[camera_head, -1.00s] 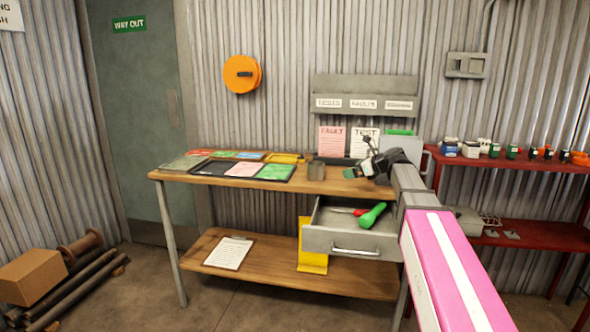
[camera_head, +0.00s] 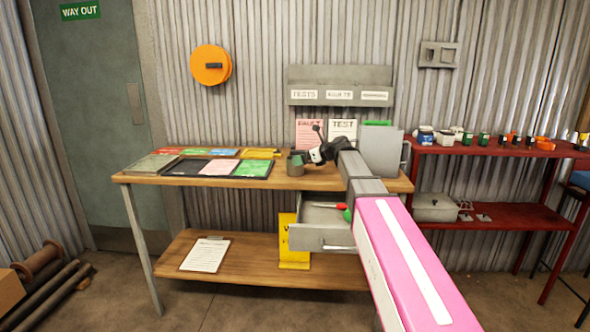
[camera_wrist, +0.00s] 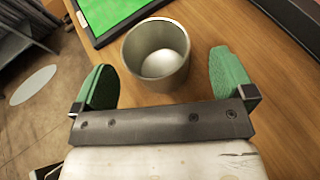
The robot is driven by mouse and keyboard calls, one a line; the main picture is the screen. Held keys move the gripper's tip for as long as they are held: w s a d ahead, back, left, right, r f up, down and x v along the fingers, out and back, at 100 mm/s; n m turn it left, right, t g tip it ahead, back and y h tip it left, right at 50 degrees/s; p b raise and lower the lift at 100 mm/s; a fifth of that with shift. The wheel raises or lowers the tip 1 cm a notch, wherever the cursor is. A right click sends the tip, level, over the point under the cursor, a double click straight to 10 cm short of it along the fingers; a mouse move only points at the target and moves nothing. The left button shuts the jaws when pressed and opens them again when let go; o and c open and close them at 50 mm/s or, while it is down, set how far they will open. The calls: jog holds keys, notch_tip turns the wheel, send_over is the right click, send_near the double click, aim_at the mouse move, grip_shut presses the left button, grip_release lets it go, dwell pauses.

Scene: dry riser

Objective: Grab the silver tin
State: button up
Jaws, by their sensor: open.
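The silver tin (camera_head: 295,168) stands upright on the wooden workbench top, right of the tray of cards. In the wrist view the tin (camera_wrist: 157,66) is open-topped and looks empty. My gripper (camera_wrist: 165,80) is open, its two green-padded fingers spread wide on either side of the tin. The tin lies between and slightly beyond the fingertips, with a gap on each side. In the head view my gripper (camera_head: 303,160) is at the tin's right side and partly covers it.
A black tray (camera_head: 180,169) with coloured cards lies left of the tin. A grey box (camera_head: 382,152) stands at the bench's right end. The open drawer (camera_head: 310,236) below holds a green-handled tool. A red shelf (camera_head: 490,150) stands to the right.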

jog(key=x, duration=0.4)
jog(key=shift+a+f, duration=0.2)
jog(key=shift+a, duration=0.15)
jog(key=shift+s, duration=0.1)
jog(key=c, duration=0.9)
jog(key=shift+c, duration=0.2)
